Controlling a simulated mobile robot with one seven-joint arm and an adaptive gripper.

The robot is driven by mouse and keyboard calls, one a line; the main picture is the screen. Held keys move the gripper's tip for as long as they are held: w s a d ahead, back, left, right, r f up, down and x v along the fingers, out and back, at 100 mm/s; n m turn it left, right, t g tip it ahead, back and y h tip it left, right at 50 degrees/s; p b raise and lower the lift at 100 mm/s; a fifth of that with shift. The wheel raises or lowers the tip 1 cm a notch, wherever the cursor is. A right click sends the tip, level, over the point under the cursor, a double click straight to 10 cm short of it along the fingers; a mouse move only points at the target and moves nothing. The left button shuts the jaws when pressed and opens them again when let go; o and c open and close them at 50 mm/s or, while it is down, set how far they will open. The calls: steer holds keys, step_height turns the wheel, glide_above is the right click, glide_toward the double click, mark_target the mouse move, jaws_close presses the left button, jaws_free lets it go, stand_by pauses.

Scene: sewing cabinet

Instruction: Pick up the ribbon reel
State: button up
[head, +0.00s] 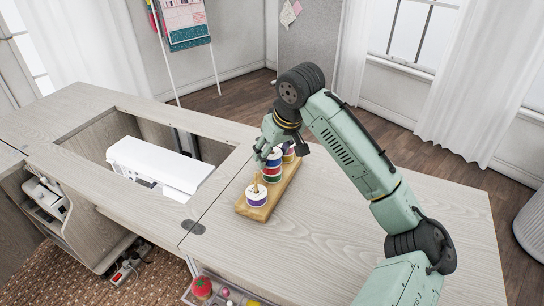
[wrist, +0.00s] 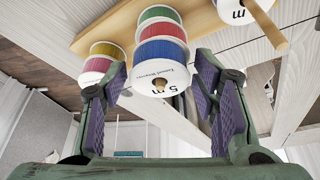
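Several ribbon reels sit on pegs on a small wooden board (head: 244,209). The middle stack (head: 272,173) has green, red and blue reels; in the wrist view its white-ended top reel (wrist: 161,77) faces me. A lone white and purple reel (head: 256,196) is at the board's near end; its white end (wrist: 232,12) shows top right. My gripper (head: 268,155) is open above the middle stack. In the wrist view its purple-padded fingers (wrist: 162,72) are either side of the top reel, seemingly with gaps.
The board stands on a pale wooden cabinet top (head: 330,235). A white sewing machine (head: 160,165) lies in the recess to the left. A drawer with colourful notions (head: 215,290) is below the front edge. The top right of the board is clear except for my arm.

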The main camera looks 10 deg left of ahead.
steer(key=c, duration=0.7)
steer(key=shift+r, duration=0.1)
step_height(320, 180, up, 10)
steer(key=shift+f+b, duration=0.1)
steer(key=shift+b, duration=0.65)
steer(key=shift+d, duration=0.15)
